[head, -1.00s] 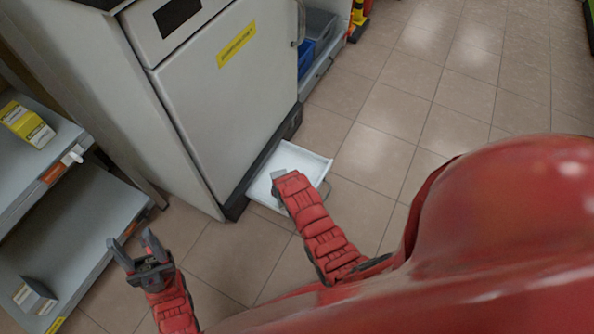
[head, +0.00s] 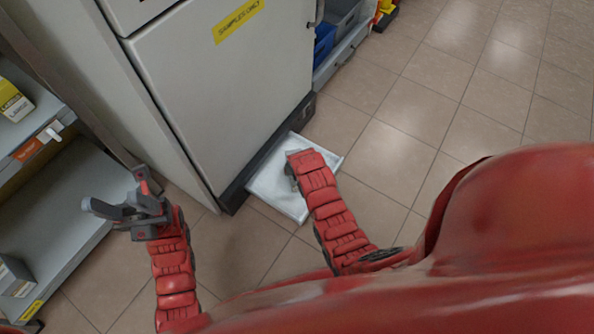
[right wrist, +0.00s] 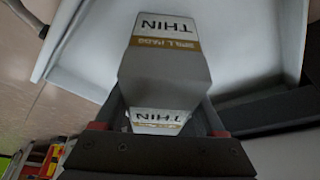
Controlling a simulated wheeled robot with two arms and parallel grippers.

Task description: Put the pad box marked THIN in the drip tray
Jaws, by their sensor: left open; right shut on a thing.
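The pad box marked THIN (right wrist: 165,62) is in my right gripper (right wrist: 165,118) in the right wrist view. Its THIN label shows on two places, with a brown-gold band. The white drip tray (head: 272,190) lies low at the foot of the cabinet; its pale surface and rim also fill the top of the right wrist view (right wrist: 90,55). In the head view my right gripper (head: 293,170) is over the tray, mostly hidden by my arm. I cannot tell whether the box touches the tray. My left gripper (head: 128,208) is open and empty, in front of the shelf.
A grey cabinet (head: 215,95) with a yellow SAMPLES ONLY label stands behind the tray. A grey shelf unit (head: 60,205) at left holds a yellow box (head: 14,102) and a dark grey box (head: 14,274). Blue and grey bins (head: 325,40) stand beyond. Tiled floor (head: 450,110) at right is clear.

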